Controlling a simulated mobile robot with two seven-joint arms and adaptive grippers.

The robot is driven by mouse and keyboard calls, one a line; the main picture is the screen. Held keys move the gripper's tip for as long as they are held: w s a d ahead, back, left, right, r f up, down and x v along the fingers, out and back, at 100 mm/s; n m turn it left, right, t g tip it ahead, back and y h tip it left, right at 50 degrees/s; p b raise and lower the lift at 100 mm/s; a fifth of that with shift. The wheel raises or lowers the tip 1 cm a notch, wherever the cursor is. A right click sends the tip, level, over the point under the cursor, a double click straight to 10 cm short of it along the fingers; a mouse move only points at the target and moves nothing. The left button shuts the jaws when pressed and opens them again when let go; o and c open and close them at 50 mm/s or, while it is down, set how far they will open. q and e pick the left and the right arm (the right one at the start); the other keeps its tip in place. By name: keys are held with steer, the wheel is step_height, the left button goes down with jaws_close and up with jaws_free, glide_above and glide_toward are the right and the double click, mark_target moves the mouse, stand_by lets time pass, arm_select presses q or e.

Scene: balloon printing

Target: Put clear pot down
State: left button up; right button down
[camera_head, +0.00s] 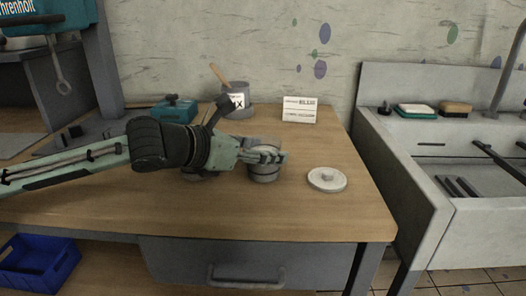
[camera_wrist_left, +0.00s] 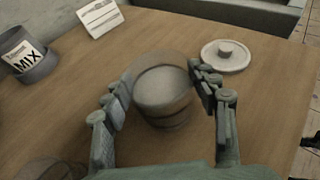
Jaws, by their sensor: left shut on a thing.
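The clear pot (camera_head: 264,172) is at the middle of the wooden table in the head view, at or just above its surface; I cannot tell whether it touches. It also shows in the left wrist view (camera_wrist_left: 163,100), upright and see-through, with greyish content. My left gripper (camera_head: 266,155) is shut on the pot, with one finger on either side of it in the wrist view (camera_wrist_left: 160,90). The gripper hides part of the pot's top in the head view. My right gripper is not in view.
A white round lid (camera_head: 327,180) lies right of the pot. A grey MIX pot (camera_head: 237,101) with a wooden stick and a white label card (camera_head: 299,110) stand behind. A teal box (camera_head: 174,110) is at the back left. A sink (camera_head: 470,215) lies beyond the table's right edge.

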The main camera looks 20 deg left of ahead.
arm_select(q)
steer(key=o, duration=1.4)
steer(key=shift+o, duration=0.2)
